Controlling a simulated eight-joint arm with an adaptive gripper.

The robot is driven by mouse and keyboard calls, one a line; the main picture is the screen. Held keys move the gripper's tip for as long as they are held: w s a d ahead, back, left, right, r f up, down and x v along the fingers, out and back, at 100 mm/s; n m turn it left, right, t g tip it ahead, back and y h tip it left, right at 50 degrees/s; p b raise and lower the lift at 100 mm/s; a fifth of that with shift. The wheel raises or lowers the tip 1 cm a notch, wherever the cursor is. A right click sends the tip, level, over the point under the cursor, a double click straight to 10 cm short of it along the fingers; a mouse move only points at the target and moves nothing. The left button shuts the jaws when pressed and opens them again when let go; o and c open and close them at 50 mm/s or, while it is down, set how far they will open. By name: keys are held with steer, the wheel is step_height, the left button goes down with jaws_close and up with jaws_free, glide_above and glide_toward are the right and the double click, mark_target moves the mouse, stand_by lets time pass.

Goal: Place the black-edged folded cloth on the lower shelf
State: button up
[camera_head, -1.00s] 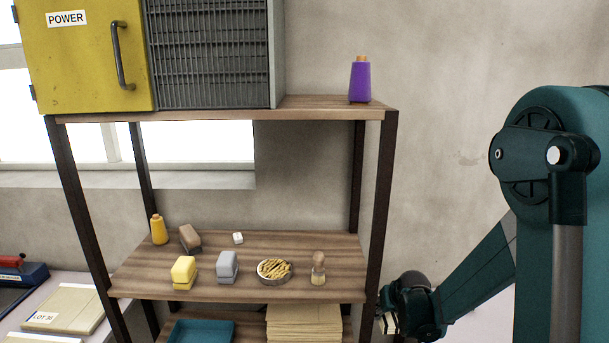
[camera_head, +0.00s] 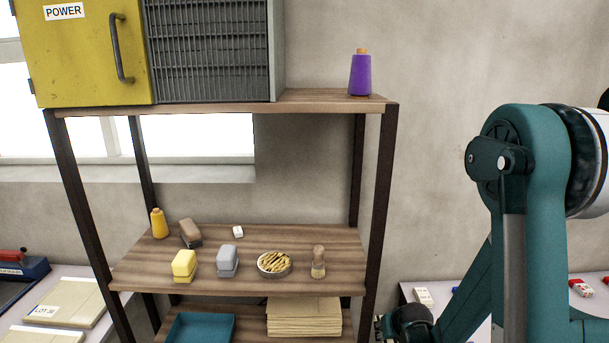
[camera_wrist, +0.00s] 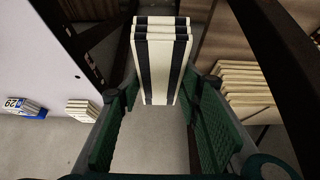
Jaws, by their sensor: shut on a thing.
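The cloth (camera_wrist: 160,65), a folded cream bundle with black bands, is between the two green fingers of my gripper (camera_wrist: 158,98) in the wrist view. The gripper is shut on it. In the head view my wrist (camera_head: 410,320) is at the bottom edge, just right of the rack's front right post; the fingers and cloth are mostly cut off there. The lower shelf (camera_head: 250,326) shows only in part at the bottom of the head view. It holds a teal tray (camera_head: 200,328) on the left and a stack of tan folded cloths (camera_head: 304,318) on the right.
The dark right post (camera_head: 378,200) stands between my wrist and the shelf. The upper wooden shelf (camera_head: 335,245) holds several small items, including a brush (camera_head: 318,262) and a bowl (camera_head: 274,264). A white table (camera_wrist: 50,70) is at left in the wrist view.

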steer(key=shift+s+f, duration=0.75)
steer(key=shift+r, duration=0.2)
stand_by(0.5)
step_height(320, 180, up, 16)
steer(key=w+d+r+m+h, duration=0.1)
steer(key=w+d+m, duration=0.1)
steer(key=d, duration=1.7)
steer(key=w+d+m+h, duration=0.1)
steer(key=d+m+h, duration=0.15)
steer(key=d, duration=1.55)
steer(key=s+d+m+g, duration=0.15)
steer(key=s+d, duration=0.35)
steer(key=d, duration=0.7)
steer(key=s+d+m+h, duration=0.15)
steer(key=s+d, duration=0.45)
steer(key=d, duration=0.6)
steer(key=s+d+m+g, duration=0.15)
steer(key=s+d, duration=0.35)
steer(key=d, duration=0.8)
steer(key=shift+t, duration=0.5)
steer(key=f, duration=0.5)
steer(key=shift+w+a+f, duration=0.1)
steer(key=shift+a+f, duration=0.05)
steer(key=shift+a, duration=0.15)
